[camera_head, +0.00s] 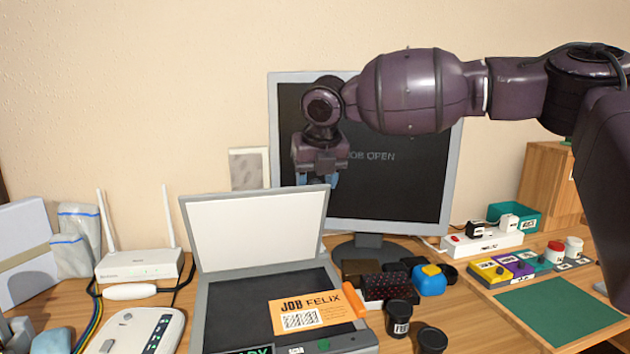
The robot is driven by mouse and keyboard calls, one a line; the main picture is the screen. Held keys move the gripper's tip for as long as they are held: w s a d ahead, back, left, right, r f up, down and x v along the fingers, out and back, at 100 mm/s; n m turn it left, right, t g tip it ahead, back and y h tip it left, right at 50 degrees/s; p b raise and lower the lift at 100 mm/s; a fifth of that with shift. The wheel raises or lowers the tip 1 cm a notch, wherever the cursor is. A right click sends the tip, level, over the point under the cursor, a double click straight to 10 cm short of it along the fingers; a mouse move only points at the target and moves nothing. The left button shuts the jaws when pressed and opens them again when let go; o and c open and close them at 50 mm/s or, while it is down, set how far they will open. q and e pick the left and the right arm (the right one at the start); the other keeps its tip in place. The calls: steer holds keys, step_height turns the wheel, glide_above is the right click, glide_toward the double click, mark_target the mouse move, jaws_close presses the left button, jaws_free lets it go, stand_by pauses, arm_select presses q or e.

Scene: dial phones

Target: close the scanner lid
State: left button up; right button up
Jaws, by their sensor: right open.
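The scanner (225,310) sits on the desk at the front centre. Its lid (255,232) stands raised and tilted back, with its white inner side facing me. An orange card reading "JOB FELIX" (312,312) lies on the dark scanner glass. My right arm reaches in from the right, and my right gripper (318,180) points down just behind the lid's upper right edge. It is open and seems to hold nothing; the fingertips are partly hidden by the lid. My left gripper does not show.
A monitor (410,195) showing "JOB OPEN" stands behind the lid. A white router (140,264) and a phone-like device (135,332) are at left. Black cups (398,318) and a blue-yellow object (431,280) crowd the scanner's right. A green mat (558,312) lies farther right.

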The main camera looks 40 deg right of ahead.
steer(key=c, duration=0.8)
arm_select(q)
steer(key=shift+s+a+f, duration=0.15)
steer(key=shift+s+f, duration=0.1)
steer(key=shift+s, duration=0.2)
arm_select(e)
jaws_close()
steer(key=shift+s, duration=0.1)
steer(key=shift+s+a+p, duration=0.25)
steer(key=shift+s+p, duration=0.05)
steer(key=shift+s, duration=0.15)
arm_select(q)
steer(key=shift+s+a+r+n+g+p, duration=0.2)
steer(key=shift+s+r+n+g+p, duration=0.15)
steer(key=shift+p, duration=0.65)
arm_select(e)
steer(key=s+a+f+t, duration=0.1)
steer(key=s+a+f, duration=0.1)
steer(key=s+f, duration=0.1)
steer(key=s+a+f+t+h, duration=0.1)
steer(key=s+a+f, duration=0.1)
steer(key=s+f, duration=0.2)
steer(key=shift+s+a+f, duration=0.3)
steer(key=shift+s, duration=0.95)
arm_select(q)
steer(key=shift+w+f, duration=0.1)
